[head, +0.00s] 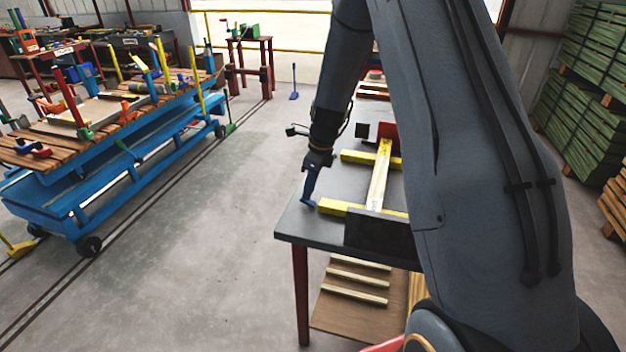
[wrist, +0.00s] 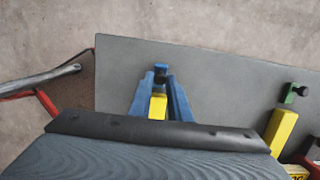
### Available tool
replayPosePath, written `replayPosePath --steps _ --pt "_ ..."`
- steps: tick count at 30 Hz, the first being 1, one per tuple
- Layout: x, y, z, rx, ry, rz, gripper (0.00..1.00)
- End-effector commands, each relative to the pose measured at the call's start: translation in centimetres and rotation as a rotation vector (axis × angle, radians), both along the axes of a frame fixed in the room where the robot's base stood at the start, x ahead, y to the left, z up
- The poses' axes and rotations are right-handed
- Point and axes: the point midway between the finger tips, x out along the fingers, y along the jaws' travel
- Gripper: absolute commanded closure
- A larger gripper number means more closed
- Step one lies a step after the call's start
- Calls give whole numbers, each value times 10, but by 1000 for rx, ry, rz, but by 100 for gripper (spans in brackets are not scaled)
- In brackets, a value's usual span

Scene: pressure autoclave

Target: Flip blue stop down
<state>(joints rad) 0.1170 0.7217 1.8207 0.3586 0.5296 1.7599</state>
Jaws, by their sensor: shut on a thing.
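My gripper (wrist: 160,79) shows in the wrist view as two blue fingers on either side of the end of a yellow bar. The blue stop (wrist: 161,72), with a dark knob on top, sits at that bar's end between the fingertips. The fingers are shut on it. In the head view my gripper (head: 308,196) points down at the table's left edge, beside the near yellow bar (head: 335,207). There the fingers and the stop are both blue and hard to tell apart, so the stop's tilt is unclear.
A green stop (wrist: 292,92) with a black knob stands at the end of another yellow bar (wrist: 280,130). The grey table (head: 300,222) carries a pale wooden piece (head: 379,175) across the bars. A blue cart (head: 95,190) stands left, with open floor between.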

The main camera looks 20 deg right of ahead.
Motion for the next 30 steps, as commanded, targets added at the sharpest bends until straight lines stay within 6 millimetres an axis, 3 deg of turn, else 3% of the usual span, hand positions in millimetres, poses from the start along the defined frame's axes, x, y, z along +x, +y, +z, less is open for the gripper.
replayPosePath --steps 30 --pt "17 23 -16 -355 247 1 100"
